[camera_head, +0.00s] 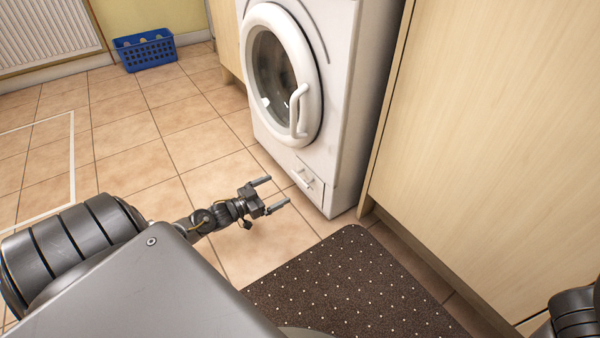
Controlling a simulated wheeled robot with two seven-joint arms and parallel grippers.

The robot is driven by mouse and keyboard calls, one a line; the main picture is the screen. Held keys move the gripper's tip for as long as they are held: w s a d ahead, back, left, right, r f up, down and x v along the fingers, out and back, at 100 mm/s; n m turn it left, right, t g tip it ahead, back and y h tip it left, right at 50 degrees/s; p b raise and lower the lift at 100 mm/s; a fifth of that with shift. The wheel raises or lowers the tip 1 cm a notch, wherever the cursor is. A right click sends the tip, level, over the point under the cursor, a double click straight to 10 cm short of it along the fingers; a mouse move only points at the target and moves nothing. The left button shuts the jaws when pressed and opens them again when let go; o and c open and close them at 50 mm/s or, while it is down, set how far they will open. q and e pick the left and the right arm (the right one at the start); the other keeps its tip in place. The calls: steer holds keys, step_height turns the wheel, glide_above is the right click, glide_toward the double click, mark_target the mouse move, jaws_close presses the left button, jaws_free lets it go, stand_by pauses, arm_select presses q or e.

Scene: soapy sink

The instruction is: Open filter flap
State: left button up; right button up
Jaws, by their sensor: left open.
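A white washing machine (340,110) with a round glass door stands at the upper middle. Its filter flap (308,181) is a small panel low on the front, with a small white handle on it, and it looks closed. My left gripper (280,192) is open and empty, its two fingers pointing right toward the flap. In the picture it is just left of the flap and appears apart from it. Of my right arm only a dark link shows at the bottom right corner; its gripper is out of view.
A dark dotted mat (350,285) lies on the tiled floor in front of the machine. A wooden cabinet (490,130) stands right of the machine. A blue basket (146,51) sits by the far wall near a radiator (45,35). The tiles at left are mostly clear.

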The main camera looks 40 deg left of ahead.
mark_target(299, 178)
arm_select(q)
steer(key=b+x, duration=0.6)
steer(key=x, duration=0.4)
steer(key=shift+w+d, duration=0.15)
steer(key=shift+w, duration=0.25)
steer(key=shift+c, duration=0.3)
steer(key=c, duration=1)
steer(key=shift+r, duration=0.1)
steer(key=shift+c, duration=0.2)
